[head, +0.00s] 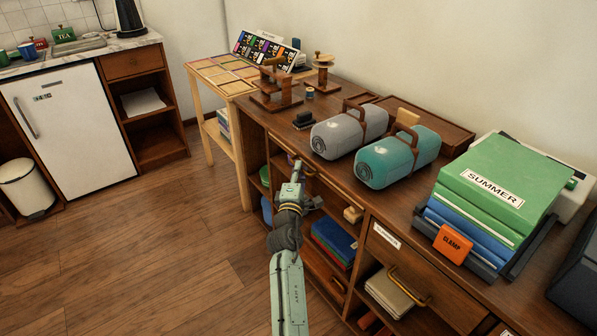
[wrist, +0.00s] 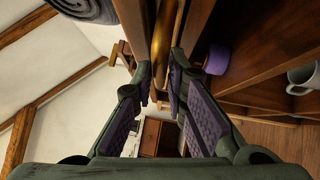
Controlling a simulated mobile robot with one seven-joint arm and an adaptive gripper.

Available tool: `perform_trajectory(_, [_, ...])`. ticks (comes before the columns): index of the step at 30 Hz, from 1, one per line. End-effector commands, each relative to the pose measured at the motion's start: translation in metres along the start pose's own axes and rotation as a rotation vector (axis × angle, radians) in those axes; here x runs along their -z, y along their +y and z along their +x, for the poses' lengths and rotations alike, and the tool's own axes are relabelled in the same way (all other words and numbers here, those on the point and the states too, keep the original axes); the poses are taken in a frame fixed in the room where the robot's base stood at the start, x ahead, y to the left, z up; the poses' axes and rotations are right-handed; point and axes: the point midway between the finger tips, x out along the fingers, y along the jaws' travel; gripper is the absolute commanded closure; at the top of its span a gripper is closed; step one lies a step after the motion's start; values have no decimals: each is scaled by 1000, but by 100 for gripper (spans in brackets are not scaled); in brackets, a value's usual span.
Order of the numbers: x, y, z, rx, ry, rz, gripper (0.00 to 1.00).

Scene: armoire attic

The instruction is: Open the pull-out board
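The pull-out board (head: 338,190) shows as a thin wooden front under the top of the long sideboard, and looks flush with it. Its brass handle (wrist: 165,35) runs between my fingertips in the wrist view. My gripper (head: 297,168) is at the sideboard's front, pointing at the handle, and partly hides it in the head view. In the wrist view my gripper (wrist: 160,78) has its two fingers apart, one on each side of the brass bar. Firm contact with the bar cannot be made out.
The sideboard top (head: 335,95) carries a grey canister (head: 338,133), a teal canister (head: 385,160) and a green binder (head: 500,185). A labelled drawer with a brass handle (head: 408,287) is to the right. Open shelves lie below. The wooden floor (head: 150,250) at left is clear.

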Motion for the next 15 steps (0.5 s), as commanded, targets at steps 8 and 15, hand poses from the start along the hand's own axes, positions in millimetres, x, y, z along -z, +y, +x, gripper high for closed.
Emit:
perform_trajectory(8, [0, 0, 0, 0, 0, 0, 100])
perform_trajectory(15, [0, 0, 0, 0, 0, 0, 100])
